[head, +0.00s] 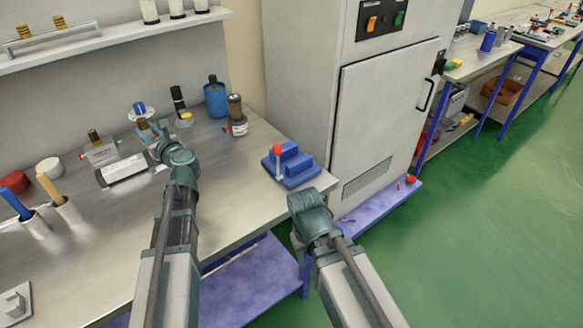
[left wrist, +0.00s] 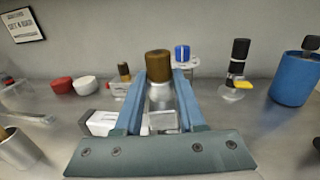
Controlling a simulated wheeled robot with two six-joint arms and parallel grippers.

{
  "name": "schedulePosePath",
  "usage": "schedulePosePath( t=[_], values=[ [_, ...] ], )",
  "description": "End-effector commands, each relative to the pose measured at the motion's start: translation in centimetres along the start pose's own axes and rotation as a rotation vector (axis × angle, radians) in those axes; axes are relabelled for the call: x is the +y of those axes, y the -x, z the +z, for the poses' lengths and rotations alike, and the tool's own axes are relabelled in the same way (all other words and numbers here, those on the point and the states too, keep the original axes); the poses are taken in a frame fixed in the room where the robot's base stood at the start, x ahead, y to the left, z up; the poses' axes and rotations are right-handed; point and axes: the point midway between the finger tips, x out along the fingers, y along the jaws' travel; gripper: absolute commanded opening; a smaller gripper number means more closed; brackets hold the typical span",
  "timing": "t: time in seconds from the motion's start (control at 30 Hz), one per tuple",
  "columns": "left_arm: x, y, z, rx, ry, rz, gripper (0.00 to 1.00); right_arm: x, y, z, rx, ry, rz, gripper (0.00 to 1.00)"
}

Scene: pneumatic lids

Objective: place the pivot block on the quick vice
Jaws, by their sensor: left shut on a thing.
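My left gripper (head: 149,132) is over the back left of the bench. In the left wrist view its two blue fingers are shut on a piece with a brown cylindrical top (left wrist: 158,64) and a pale metal body. In the head view the brown top (head: 142,125) shows just past the fingertips. I cannot tell for sure if this piece is the pivot block. The quick vice (head: 296,168), blue and stepped with a red ball lever, sits at the bench's right corner, well right of my left gripper. My right gripper (head: 307,202) is in front of that corner, its fingertips unclear.
A black-capped bottle (head: 180,105), a blue canister (head: 215,98) and a dark jar (head: 237,115) stand behind. The bench between them and the vice is clear.

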Motion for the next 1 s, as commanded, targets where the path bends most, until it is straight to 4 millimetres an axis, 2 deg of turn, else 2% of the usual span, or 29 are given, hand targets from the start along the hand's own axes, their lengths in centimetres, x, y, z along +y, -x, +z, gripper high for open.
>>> schedulePosePath(
  t=[0.13,0.27,0.37,0.5,0.73,0.9,1.0],
  values=[
    [-2.9,0.7,-0.7,0.000,0.000,-0.224,0.00,-0.1,-0.7,0.0,0.000,0.000,0.000,0.50],
    [-5.8,2.2,-1.1,0.000,0.000,-0.435,0.00,-0.1,-1.1,-0.1,0.000,0.000,0.000,0.50],
    [-7.7,4.1,-1.5,0.000,0.000,-0.597,0.00,-0.1,-1.5,-0.1,0.000,0.000,0.000,0.50],
    [-9.9,7.5,-2.0,0.000,0.000,-0.825,0.00,-0.2,-1.9,-0.1,0.000,0.000,0.000,0.50],
    [-11.6,14.8,-2.8,0.000,0.001,-1.199,0.00,-0.3,-2.7,-0.2,0.000,0.000,0.000,0.50],
    [-11.3,20.4,-3.2,0.000,0.001,-1.448,0.00,-0.3,-3.2,-0.2,0.000,0.000,0.000,0.50],
    [-10.8,23.1,-3.5,0.000,0.001,-1.564,0.00,-0.3,-3.4,-0.2,0.000,0.000,0.000,0.50]
  ],
)
